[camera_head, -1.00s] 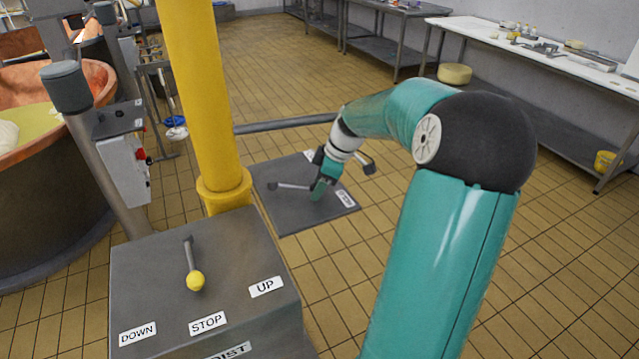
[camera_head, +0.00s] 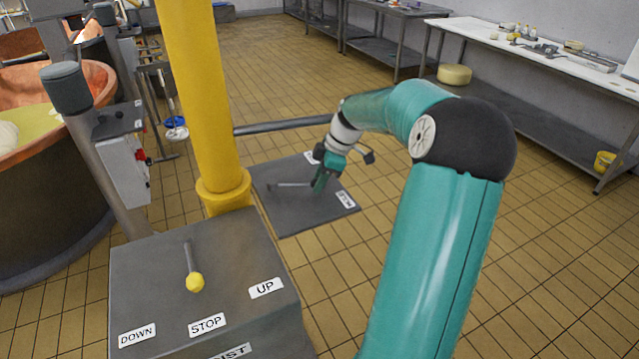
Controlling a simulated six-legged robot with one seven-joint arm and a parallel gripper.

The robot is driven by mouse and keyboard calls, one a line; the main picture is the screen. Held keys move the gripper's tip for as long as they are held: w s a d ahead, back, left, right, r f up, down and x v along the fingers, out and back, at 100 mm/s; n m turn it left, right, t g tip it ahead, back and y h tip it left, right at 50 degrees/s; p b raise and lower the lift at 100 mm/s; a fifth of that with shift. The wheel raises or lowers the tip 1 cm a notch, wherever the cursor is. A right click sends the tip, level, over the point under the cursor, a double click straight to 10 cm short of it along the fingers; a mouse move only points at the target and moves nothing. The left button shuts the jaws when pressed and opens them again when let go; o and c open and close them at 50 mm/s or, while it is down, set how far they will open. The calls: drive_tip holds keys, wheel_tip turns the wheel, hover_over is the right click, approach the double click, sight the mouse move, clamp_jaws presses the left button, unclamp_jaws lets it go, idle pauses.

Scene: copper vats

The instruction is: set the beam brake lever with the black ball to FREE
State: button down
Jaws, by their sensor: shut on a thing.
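The beam brake lever (camera_head: 290,184) is a thin grey rod lying across a dark grey plate (camera_head: 290,215) beyond the yellow post. Its right end runs into my gripper (camera_head: 318,186), which is shut on it. The black ball is hidden by the teal fingers. One white label (camera_head: 346,200) sits at the plate's right edge and another (camera_head: 310,157) at its far edge. Both are too small to read, so I cannot tell which is FREE. The lever points right, toward the gap between the two labels.
A grey hoist box (camera_head: 205,270) stands in front, with a yellow-ball lever (camera_head: 194,282) and DOWN, STOP and UP labels. The yellow post (camera_head: 205,100) rises behind it. A grey bar (camera_head: 285,125) runs behind the plate. A copper vat (camera_head: 50,190) is left. Tiled floor is clear right of the plate.

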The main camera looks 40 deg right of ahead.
drive_tip(key=shift+w+d+n, duration=0.35)
drive_tip(key=shift+w+n, duration=0.05)
drive_tip(key=shift+r, duration=0.1)
drive_tip(key=c, duration=1.1)
unclamp_jaws()
